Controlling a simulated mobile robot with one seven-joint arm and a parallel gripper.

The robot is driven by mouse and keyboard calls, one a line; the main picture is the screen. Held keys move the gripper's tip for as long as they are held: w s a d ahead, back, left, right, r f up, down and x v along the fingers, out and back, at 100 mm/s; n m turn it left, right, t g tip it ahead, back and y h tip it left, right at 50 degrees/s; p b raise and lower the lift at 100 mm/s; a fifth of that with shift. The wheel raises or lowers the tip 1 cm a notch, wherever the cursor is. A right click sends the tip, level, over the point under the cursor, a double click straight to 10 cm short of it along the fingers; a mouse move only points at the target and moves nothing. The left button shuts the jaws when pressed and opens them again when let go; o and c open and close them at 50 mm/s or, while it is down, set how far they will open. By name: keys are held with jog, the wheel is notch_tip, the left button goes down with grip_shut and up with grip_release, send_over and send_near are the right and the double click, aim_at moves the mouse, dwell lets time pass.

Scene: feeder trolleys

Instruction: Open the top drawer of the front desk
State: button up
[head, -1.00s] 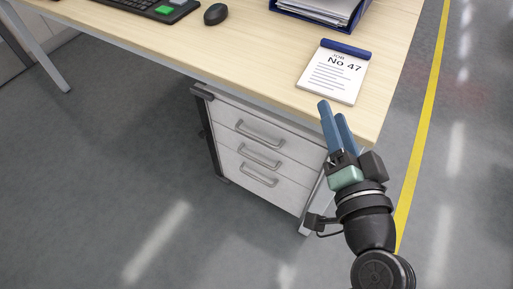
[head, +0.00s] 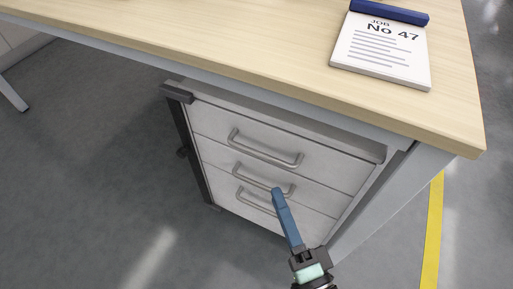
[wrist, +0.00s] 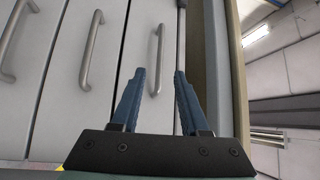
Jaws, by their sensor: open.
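The front desk (head: 200,40) has a light wood top and a white unit with three drawers under it. The top drawer (head: 212,122) is closed, and its grey bar handle (head: 265,148) is clear in the head view. My gripper (head: 277,190) is open and empty, its blue fingers pointing at the drawer fronts; in the head view it overlaps the lower handles. In the wrist view the drawers appear turned on their side. There the top drawer's handle (wrist: 158,60) shows between the fingertips (wrist: 160,72), apparently ahead of them and not gripped.
The middle handle (head: 262,180) and the bottom handle (head: 254,201) sit below; both drawers are closed. The desk's grey leg (head: 385,205) stands right of the unit. A job notepad (head: 380,50) lies on the top, which overhangs the drawers. The floor at left is clear.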

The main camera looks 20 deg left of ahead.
aim_at(260, 152)
jog(key=b+x, duration=0.2)
jog(key=x, duration=0.8)
jog(key=shift+w+a+r, duration=0.1)
jog(key=shift+w+a, duration=0.15)
jog(key=shift+w, duration=0.05)
grip_shut()
dwell(0.9)
